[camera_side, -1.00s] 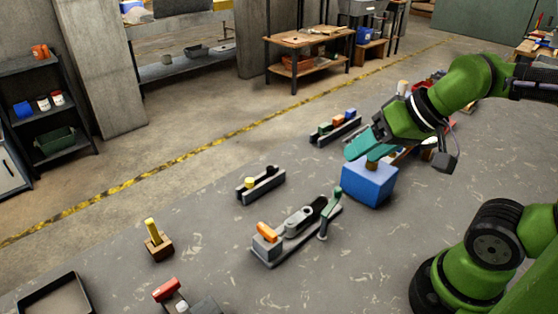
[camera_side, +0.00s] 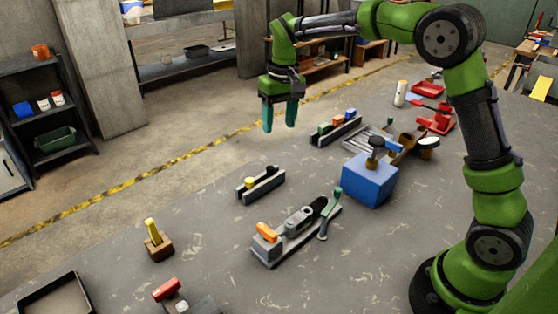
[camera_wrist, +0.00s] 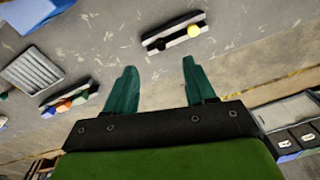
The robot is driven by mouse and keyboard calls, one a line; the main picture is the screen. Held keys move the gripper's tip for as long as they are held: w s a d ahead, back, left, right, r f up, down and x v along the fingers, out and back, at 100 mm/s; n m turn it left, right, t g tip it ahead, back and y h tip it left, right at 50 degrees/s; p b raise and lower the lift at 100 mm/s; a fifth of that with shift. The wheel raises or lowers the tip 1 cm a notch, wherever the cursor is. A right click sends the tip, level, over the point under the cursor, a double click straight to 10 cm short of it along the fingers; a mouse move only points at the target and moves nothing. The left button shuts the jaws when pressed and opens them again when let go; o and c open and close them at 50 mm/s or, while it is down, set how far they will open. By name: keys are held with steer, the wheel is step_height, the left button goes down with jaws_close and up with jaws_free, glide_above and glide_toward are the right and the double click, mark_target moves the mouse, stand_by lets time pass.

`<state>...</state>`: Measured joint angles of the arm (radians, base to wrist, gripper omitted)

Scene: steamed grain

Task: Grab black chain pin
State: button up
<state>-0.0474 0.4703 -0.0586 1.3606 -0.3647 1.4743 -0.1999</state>
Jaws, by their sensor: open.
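A short dark rack (camera_side: 261,190) stands on the grey table, left of its middle. It holds a yellow-topped pin (camera_side: 249,183). In the wrist view, the rack (camera_wrist: 178,36) carries the yellow pin (camera_wrist: 193,31) and a small round black piece (camera_wrist: 160,44) near its other end, which looks like the black chain pin. That black piece is hard to make out in the side view. My gripper (camera_side: 279,128) hangs in the air behind the rack, its teal fingers pointing down. The fingers also show in the wrist view (camera_wrist: 158,66), apart with nothing between them.
Bare table surrounds the dark rack.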

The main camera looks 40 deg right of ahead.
steer(key=w, duration=0.4)
glide_above(271, 168)
steer(key=shift+g, duration=0.4)
step_height(271, 168, down, 10)
steer(key=shift+s+a, duration=0.1)
steer(key=shift+f, duration=2.75)
jaws_close()
